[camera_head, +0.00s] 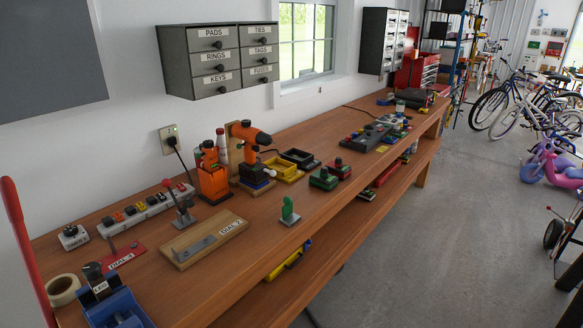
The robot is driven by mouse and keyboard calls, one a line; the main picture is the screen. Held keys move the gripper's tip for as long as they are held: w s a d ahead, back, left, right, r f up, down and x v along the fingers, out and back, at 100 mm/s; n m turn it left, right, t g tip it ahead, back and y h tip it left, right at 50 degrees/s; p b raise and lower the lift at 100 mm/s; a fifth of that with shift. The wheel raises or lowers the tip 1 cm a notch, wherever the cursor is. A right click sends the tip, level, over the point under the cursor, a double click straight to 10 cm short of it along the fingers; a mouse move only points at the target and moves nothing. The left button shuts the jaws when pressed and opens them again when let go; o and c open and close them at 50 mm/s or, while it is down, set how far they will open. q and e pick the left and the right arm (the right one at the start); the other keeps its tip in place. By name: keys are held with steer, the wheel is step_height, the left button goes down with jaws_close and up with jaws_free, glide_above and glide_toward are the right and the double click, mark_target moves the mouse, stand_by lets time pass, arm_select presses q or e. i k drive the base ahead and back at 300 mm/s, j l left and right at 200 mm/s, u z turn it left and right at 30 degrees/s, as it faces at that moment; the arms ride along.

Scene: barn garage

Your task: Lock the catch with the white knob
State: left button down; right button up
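I cannot clearly make out a catch with a white knob in the head view. A wooden board (232,234) labelled DIAL 2 lies near the middle of the workbench, with a grey bolt-like metal bar (194,250) on it. I cannot tell its knob's colour or position. Behind the board stands a lever (178,205) with a red knob on a grey plate. A red plate (124,256) labelled DIAL 4 lies to the left, with a dark bar on it. Neither of my grippers shows in this view.
The wooden workbench (285,248) runs back to the right. A green upright piece (289,210) stands near its front edge. An orange drill (249,134), an orange tool (213,178) and a power strip (146,206) stand behind. A blue device (117,309) and tape roll (63,289) sit front left.

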mark_target(272, 173)
steer(key=i+l, duration=0.25)
steer(key=l, duration=0.15)
steer(key=i+l+u, duration=0.1)
steer(key=i+l, duration=0.15)
steer(key=l, duration=0.15)
steer(key=i+l, duration=0.25)
steer(key=l, duration=0.15)
steer(key=i+l, duration=0.2)
steer(key=l, duration=0.2)
steer(key=i+l+u, duration=0.1)
steer(key=i+l, duration=0.15)
steer(key=l, duration=0.15)
